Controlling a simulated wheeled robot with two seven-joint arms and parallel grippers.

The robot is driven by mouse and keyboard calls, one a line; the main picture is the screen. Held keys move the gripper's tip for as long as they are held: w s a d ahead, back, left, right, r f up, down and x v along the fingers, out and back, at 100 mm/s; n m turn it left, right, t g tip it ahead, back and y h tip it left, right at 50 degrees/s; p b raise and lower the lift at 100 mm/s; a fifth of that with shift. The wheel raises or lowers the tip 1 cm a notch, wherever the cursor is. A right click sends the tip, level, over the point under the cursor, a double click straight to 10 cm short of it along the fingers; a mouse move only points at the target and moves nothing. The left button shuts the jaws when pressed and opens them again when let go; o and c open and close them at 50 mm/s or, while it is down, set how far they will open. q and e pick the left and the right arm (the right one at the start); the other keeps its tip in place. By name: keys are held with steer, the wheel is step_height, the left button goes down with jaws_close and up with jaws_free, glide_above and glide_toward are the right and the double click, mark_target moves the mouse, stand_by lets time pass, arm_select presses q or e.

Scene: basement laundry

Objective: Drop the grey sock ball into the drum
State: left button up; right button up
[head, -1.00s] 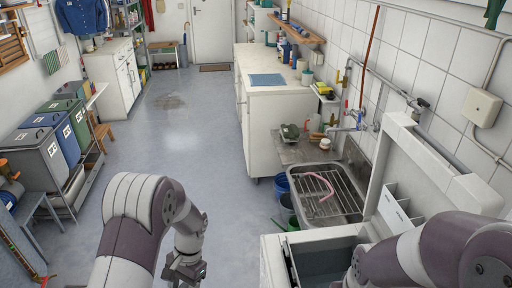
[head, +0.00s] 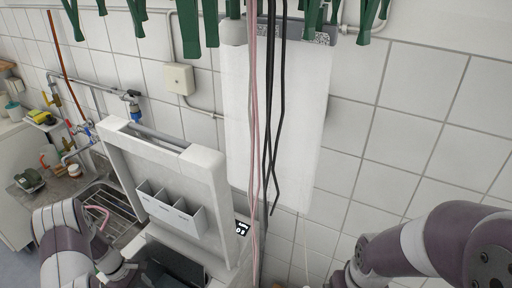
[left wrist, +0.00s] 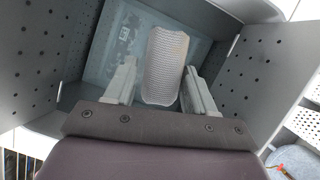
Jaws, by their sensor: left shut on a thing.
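The grey sock ball (left wrist: 165,65), pale and ribbed, is held between the two fingers of my left gripper (left wrist: 160,67) in the left wrist view. Around and beyond it are grey perforated walls of the drum (left wrist: 262,62), with a pale bluish surface at the bottom. I cannot tell how far above that surface the ball is. In the head view the top-loading washer's white lid (head: 216,168) stands open over a dark opening (head: 178,266). My left arm reaches in at lower left; its fingers are hidden there. My right arm shows at lower right, its gripper not visible.
A white compartment tray (head: 170,212) is on the lid's inner side. Pink and black cords (head: 272,120) hang in front of a white towel (head: 300,130), with green clips above. A sink with a rack (head: 100,208) is at left. A white perforated basket (left wrist: 306,122) shows in the wrist view.

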arm_select(q)
steer(key=shift+w+a+f+n+t, duration=0.15)
steer(key=shift+a+f+n+t, duration=0.15)
steer(key=shift+a+n, duration=0.35)
steer(key=shift+a+f, duration=0.15)
steer(key=shift+f, duration=0.05)
steer(key=shift+f+n+b, duration=0.25)
steer(key=shift+f+b, duration=0.05)
steer(key=shift+b, duration=0.15)
step_height(320, 180, down, 5)
steer(key=b, duration=0.3)
steer(key=shift+r, duration=0.1)
steer(key=o, duration=1.1)
steer(key=shift+o, duration=0.2)
